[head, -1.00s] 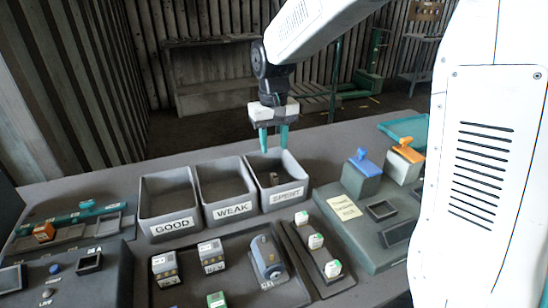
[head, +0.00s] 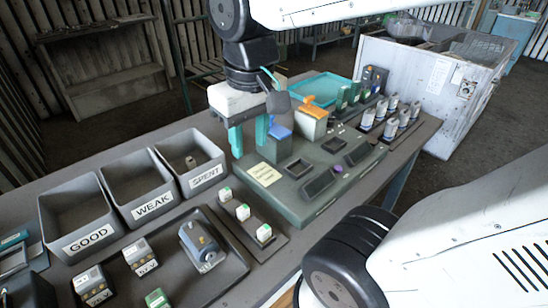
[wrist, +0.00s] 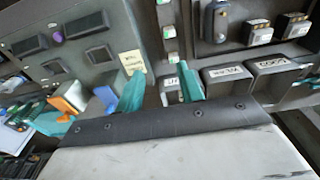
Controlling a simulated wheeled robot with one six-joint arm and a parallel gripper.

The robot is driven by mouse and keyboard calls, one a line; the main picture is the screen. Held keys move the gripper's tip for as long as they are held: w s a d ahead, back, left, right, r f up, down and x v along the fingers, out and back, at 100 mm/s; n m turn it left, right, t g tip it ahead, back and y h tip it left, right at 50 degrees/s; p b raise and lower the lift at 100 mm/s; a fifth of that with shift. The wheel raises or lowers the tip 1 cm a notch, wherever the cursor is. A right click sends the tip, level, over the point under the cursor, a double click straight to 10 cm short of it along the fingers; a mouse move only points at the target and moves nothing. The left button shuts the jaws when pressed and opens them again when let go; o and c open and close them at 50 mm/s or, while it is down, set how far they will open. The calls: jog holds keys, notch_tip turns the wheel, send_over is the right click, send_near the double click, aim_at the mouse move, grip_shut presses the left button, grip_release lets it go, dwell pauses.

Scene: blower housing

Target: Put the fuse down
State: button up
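My gripper (head: 250,148) is open, with its two teal fingers apart above the left part of the green-grey console. It also shows in the wrist view (wrist: 160,88), with nothing between the fingers. A small tan piece (head: 190,162), which looks like a fuse, lies in the SPENT bin (head: 208,176), left of my gripper and apart from it. The WEAK bin (head: 153,204) and GOOD bin (head: 88,240) stand beside it to the left. The SPENT bin's label shows only partly in the wrist view.
A strip with white-and-green pieces (head: 243,212) and a tray with a grey device (head: 200,246) lie in front. White cylinders (head: 390,130) stand at the right.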

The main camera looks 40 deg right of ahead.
jog(key=s+f, duration=0.1)
jog(key=s, duration=0.5)
jog(key=shift+d+f, duration=0.15)
jog(key=shift+f, duration=0.2)
